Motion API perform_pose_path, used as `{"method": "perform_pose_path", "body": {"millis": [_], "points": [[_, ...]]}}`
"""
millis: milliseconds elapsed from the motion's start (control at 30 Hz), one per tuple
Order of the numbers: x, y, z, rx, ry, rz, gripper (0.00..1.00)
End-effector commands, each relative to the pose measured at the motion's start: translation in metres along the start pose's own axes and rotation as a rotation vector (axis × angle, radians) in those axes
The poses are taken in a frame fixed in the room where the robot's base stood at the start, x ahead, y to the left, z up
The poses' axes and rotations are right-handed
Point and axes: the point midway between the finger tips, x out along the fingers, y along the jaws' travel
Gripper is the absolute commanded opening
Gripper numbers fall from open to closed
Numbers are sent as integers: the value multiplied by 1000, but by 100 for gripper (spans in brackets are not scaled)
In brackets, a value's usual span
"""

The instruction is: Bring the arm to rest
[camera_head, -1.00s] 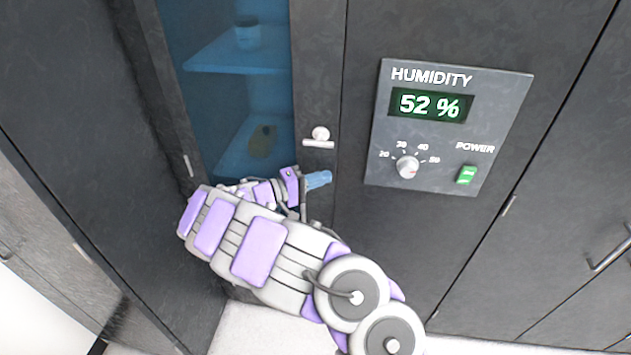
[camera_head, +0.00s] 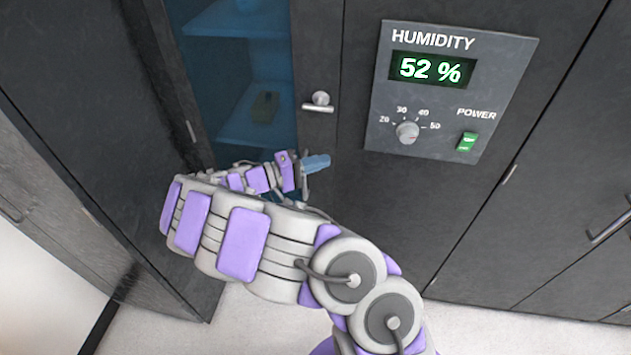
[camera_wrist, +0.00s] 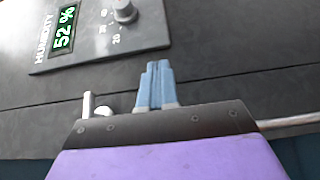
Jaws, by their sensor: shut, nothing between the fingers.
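My gripper (camera_wrist: 156,84) is shut and empty in the wrist view, its two blue fingers side by side. In the head view my gripper (camera_head: 317,163) shows as a blue tip pointing right, at the end of my purple and grey arm. It is in front of the dark cabinet front, below the door's silver handle (camera_head: 318,102) and left of the humidity panel (camera_head: 450,90). I cannot tell how far it is from the cabinet face. My arm reaches up and left from the lower edge, then folds back to the right.
The humidity panel reads 52 % and has a knob (camera_head: 407,132) and a green power switch (camera_head: 467,141). A blue-tinted window (camera_head: 225,85) shows shelves with a small dark block (camera_head: 265,107). Another cabinet handle (camera_head: 610,230) is at right. Pale floor (camera_head: 500,335) lies below.

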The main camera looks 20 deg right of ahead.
Motion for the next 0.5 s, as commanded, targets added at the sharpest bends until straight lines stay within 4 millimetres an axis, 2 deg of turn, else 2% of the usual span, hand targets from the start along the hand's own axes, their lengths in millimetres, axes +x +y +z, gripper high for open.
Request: {"method": "perform_pose_path", "body": {"millis": [100, 233, 500], "points": [[-16, 3, 20, 0, 4, 4, 0], [-23, 3, 39, 0, 0, 2, 0], [-28, 0, 54, 0, -1, -9, 0]]}}
